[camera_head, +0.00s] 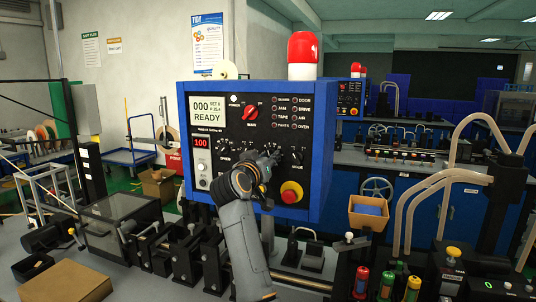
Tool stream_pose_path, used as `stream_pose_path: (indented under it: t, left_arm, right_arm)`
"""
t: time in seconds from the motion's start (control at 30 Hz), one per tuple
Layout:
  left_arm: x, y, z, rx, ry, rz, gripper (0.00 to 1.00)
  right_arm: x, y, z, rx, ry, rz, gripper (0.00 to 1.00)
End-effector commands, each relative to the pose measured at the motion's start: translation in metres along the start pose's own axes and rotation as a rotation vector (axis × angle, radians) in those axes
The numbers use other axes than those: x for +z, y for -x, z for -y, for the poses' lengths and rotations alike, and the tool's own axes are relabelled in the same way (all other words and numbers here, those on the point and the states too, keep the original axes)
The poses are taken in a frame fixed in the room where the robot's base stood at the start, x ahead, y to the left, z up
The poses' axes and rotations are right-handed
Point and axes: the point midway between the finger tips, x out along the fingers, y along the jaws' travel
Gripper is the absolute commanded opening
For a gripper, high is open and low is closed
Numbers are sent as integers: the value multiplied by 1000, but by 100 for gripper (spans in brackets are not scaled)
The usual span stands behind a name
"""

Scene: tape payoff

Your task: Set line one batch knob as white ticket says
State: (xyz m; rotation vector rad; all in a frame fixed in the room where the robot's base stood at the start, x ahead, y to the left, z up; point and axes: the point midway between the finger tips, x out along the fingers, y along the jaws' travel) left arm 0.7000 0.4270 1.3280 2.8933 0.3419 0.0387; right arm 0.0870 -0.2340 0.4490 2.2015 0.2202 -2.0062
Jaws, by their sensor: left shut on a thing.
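The line control panel (262,110) is a blue-framed black box facing me. A row of small black knobs crosses its middle, with the speed knob (223,146) at left and another knob (297,156) at right. My left gripper (272,158) is shut on a knob in this row, between those two. It hides the knob and its label, so I cannot read whether it is the batch knob. The display (207,111) shows 000 and READY, with small set text. I cannot pick out a white ticket. My right gripper is not in view.
A red main switch (250,112) sits above the knobs. A red emergency button (291,192) on a yellow base is below right. A red 100 readout (202,142) is at left. A red beacon (303,48) stands on top. Small machine fixtures crowd the bench below.

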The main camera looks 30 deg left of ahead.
Motion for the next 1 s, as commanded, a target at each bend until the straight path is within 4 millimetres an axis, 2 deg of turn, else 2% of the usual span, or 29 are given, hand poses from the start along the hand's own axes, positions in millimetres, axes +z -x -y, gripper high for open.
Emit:
stream_pose_path:
  t: [0.7, 1.0]
  left_arm:
    - [-4, 0, -2, 0, 683, 0, 0]
    - [-3, 0, -2, 0, 918, -1, 0]
  right_arm:
    - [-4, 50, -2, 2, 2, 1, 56]
    - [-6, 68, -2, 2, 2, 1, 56]
